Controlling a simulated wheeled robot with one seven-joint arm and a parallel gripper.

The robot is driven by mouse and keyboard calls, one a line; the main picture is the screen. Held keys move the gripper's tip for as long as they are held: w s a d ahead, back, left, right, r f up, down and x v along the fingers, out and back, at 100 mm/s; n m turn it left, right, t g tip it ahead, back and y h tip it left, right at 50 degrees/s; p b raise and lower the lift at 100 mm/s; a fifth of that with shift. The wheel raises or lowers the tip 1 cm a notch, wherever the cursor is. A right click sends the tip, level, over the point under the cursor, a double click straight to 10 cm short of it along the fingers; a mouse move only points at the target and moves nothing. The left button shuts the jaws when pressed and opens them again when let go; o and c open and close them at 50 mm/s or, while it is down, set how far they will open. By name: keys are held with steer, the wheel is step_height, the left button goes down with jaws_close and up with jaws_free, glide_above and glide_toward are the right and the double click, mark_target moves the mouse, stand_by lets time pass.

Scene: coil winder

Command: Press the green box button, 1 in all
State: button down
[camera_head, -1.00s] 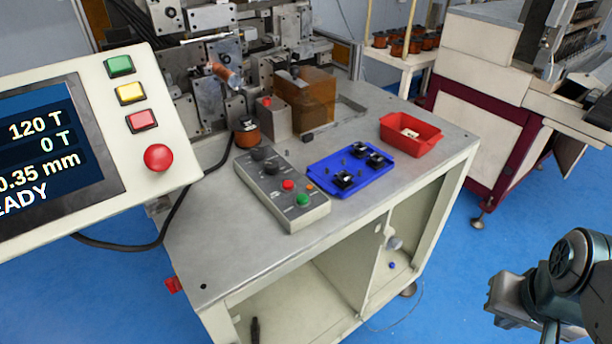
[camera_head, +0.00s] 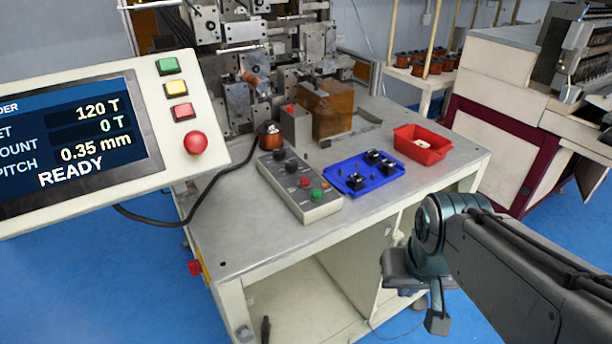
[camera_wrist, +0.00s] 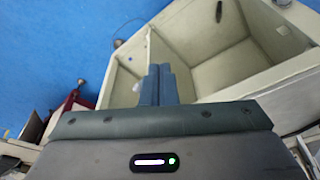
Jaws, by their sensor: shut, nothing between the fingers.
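The green box button (camera_head: 317,194) is a round green cap on the near end of a grey control box (camera_head: 298,184), which lies on the metal table. A red button (camera_head: 304,182) and an orange one sit close beside it. My gripper (camera_head: 437,322) hangs in front of the table's near right side, below the tabletop level in the picture and well apart from the box. In the wrist view, the two fingers of my gripper (camera_wrist: 158,86) are together with nothing between them. The wrist view does not show the button.
A blue tray (camera_head: 338,181) with black parts and a red bin (camera_head: 420,156) stand right of the box. The winder machine (camera_head: 240,85) is behind. A screen panel (camera_head: 150,160) with coloured buttons stands at left. The tabletop's near left part is bare.

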step_height(320, 180, up, 12)
steer(key=t+y+p, duration=0.4)
steer(key=y+p, duration=0.2)
steer(key=p, duration=0.2)
glide_above(320, 196)
steer(key=shift+f+m, duration=0.15)
steer(key=shift+m, duration=0.25)
steer(key=shift+f+b, duration=0.1)
steer(key=shift+b, duration=0.25)
step_height(320, 196, down, 7)
steer(key=b, duration=0.6)
steer(key=shift+f, duration=0.2)
steer(key=shift+f+b, duration=0.65)
steer(key=shift+b, duration=0.15)
steer(key=shift+f+b, duration=0.4)
steer(key=shift+b, duration=0.3)
